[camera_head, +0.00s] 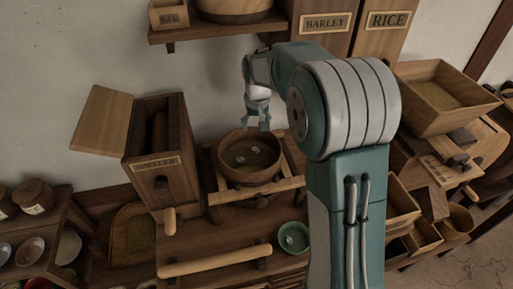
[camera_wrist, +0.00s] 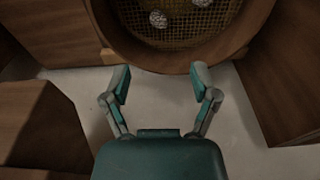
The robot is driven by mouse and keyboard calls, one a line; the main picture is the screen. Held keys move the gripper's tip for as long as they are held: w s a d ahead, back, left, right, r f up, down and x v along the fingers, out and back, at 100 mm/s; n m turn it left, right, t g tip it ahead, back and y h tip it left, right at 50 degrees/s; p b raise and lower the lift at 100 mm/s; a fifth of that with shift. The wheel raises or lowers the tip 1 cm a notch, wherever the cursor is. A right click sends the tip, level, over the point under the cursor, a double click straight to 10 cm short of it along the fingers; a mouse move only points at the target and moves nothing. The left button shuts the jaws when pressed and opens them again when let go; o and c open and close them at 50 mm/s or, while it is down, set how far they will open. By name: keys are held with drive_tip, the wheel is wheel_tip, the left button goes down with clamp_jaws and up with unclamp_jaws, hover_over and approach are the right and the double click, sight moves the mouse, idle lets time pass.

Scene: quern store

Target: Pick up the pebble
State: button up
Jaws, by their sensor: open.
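Two pale, speckled pebbles lie inside a round wooden sieve (camera_head: 249,178); one pebble (camera_head: 239,159) is left of the other pebble (camera_head: 255,149). In the wrist view, one pebble (camera_wrist: 158,19) shows on the sieve's mesh and the other (camera_wrist: 205,2) is cut by the top edge. The sieve's near rim (camera_wrist: 165,63) lies just beyond my fingertips there. My gripper (camera_head: 258,122) is open and empty above the sieve; its spread fingers also show in the wrist view (camera_wrist: 160,80). A pale lump (camera_head: 290,239) sits in a small green bowl (camera_head: 302,250).
The sieve rests on a wooden frame (camera_head: 262,190). A lidded wooden box (camera_head: 160,140) stands left of it. A wooden hopper (camera_head: 440,105) is at the right. A shelf (camera_head: 210,30) overhangs at the back. A wooden rod (camera_head: 215,261) lies in front.

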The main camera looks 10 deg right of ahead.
hover_over(256, 148)
drive_tip(key=f, duration=0.5)
drive_tip(key=shift+s+a, duration=0.2)
drive_tip(key=f, duration=0.5)
drive_tip(key=shift+w+d+f, duration=0.2)
drive_tip(key=shift+f, duration=0.1)
drive_tip(key=c, duration=0.9)
